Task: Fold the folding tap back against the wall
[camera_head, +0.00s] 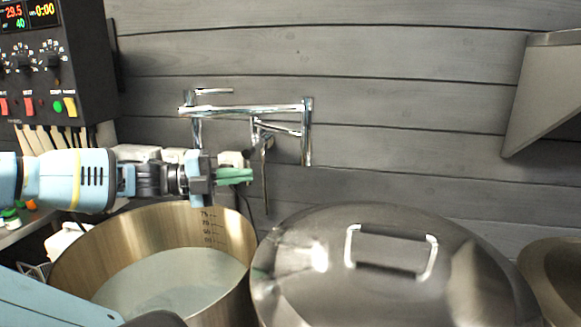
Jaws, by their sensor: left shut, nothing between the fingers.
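The folding tap (250,109) is chrome and stands at the grey plank wall behind the pots. Its long upper bar runs level, with a lever (213,91) at the left end and an upright tube (307,135) at the right end. A shorter jointed part hangs below the bar. My left gripper (236,175) comes in from the left with green fingers shut and empty. In the picture it is below the tap's left half and above the open pot; whether it touches the tap I cannot tell. My right gripper is not in view.
An open brass-coloured pot (75,262) of pale liquid stands below my left gripper. A lidded steel pot (390,290) with a raised handle (392,250) stands to its right. A control box (60,85) is at the left, a grey metal hood (548,90) at the upper right.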

